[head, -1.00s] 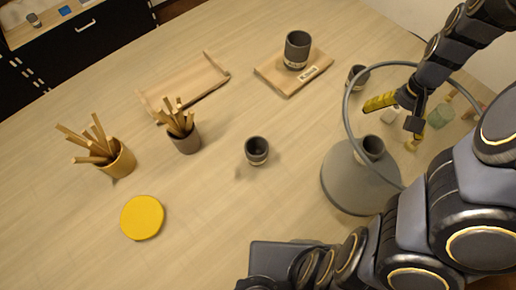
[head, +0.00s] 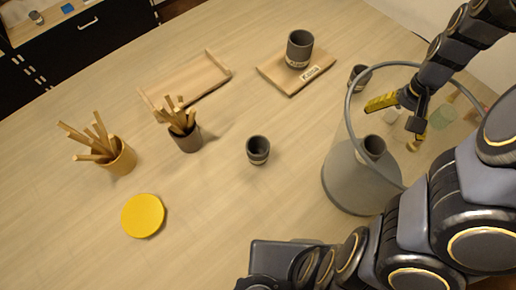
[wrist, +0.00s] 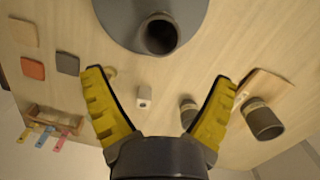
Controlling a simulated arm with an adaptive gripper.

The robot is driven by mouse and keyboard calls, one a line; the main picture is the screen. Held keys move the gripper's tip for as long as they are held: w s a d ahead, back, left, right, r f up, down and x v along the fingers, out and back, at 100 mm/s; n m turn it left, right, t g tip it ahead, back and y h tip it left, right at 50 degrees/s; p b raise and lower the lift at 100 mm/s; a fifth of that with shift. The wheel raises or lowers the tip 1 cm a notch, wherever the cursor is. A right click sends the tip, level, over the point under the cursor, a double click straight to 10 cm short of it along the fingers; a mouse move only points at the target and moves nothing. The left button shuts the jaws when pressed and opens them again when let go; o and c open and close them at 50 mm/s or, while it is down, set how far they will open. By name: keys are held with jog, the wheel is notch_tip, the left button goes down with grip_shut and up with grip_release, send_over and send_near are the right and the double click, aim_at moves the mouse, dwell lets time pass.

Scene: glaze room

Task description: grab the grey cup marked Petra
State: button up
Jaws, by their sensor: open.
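Several grey cups show, and I cannot read the name on any of them. A large one (head: 299,48) stands upright on a wooden board (head: 276,74) with a small label; it also shows in the wrist view (wrist: 263,122). One small cup (head: 258,149) stands alone mid-table. A fourth (head: 374,146) is on a round grey base (head: 345,185) under a thin ring. My gripper (head: 401,120) is open and empty, its yellow fingers apart in the wrist view (wrist: 160,80).
The ring (head: 347,100) rises around the fourth cup, near my gripper. Stick-filled pots (head: 120,158) (head: 188,138), a yellow disc (head: 143,215) and a wooden tray (head: 190,85) are at left. A white block (wrist: 144,97), tiles (wrist: 33,69) and a wooden rack (wrist: 50,117) show in the wrist view.

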jog(key=shift+o, duration=0.8)
jog(key=shift+r, duration=0.1)
notch_tip(320, 180, up, 11)
jog(key=m, duration=1.1)
send_over(258, 148)
jog(key=s, duration=0.2)
jog(key=shift+t+h, duration=0.3)
jog(key=shift+s+f, duration=0.1)
jog(key=shift+f, duration=12.35)
jog(key=c, duration=1.2)
